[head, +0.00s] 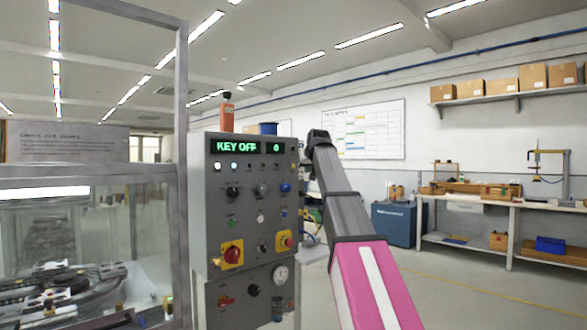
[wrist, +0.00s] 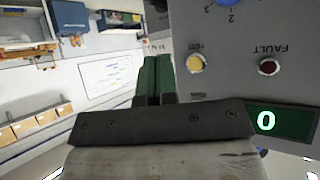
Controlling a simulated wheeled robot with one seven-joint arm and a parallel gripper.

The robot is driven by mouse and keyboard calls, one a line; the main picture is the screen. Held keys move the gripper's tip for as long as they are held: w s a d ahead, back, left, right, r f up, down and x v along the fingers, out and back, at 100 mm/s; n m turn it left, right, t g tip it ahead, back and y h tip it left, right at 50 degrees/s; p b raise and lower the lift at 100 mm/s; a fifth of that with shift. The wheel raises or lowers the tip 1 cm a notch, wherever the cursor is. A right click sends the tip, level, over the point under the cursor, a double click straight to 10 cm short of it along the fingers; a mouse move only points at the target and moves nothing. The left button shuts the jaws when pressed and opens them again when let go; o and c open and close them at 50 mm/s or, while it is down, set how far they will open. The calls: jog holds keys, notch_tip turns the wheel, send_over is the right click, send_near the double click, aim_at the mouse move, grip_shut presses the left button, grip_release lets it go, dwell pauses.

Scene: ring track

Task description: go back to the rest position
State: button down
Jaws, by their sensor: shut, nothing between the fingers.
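My arm rises from the bottom of the head view, with its dark wrist end beside the upper right edge of the grey control panel (head: 247,208). My gripper's fingers do not show clearly there. In the wrist view my gripper (wrist: 154,62) has its two green fingers together with nothing between them. The panel (wrist: 225,90) is close on the right of that view, its lettering upside down. The fingers look apart from its face. The panel's display (head: 232,147) reads KEY OFF, with a 0 in a second window (head: 277,148).
A glass case (head: 95,185) with a metal frame stands left of the panel. A blue cabinet (head: 394,224) and a workbench (head: 510,205) stand at the back right. Boxes (head: 533,77) sit on a wall shelf. The floor (head: 450,275) on the right is clear.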

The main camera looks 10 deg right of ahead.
dwell(0.6)
jog(key=s+f+g, duration=0.2)
jog(key=s+f, duration=0.1)
jog(key=f, duration=1.1)
jog(key=s+f+g, duration=0.1)
jog(key=s+f, duration=0.2)
jog(key=f, duration=1.1)
jog(key=s+f+g, duration=0.2)
jog(key=s+f, duration=0.1)
jog(key=f, duration=1.1)
jog(key=s+f+m+g+h, duration=0.1)
jog(key=s+f+g, duration=0.4)
jog(key=s+f, duration=2.1)
notch_tip(320, 180, down, 4)
jog(key=shift+a+r+g, duration=0.1)
jog(key=shift+a+g, duration=0.3)
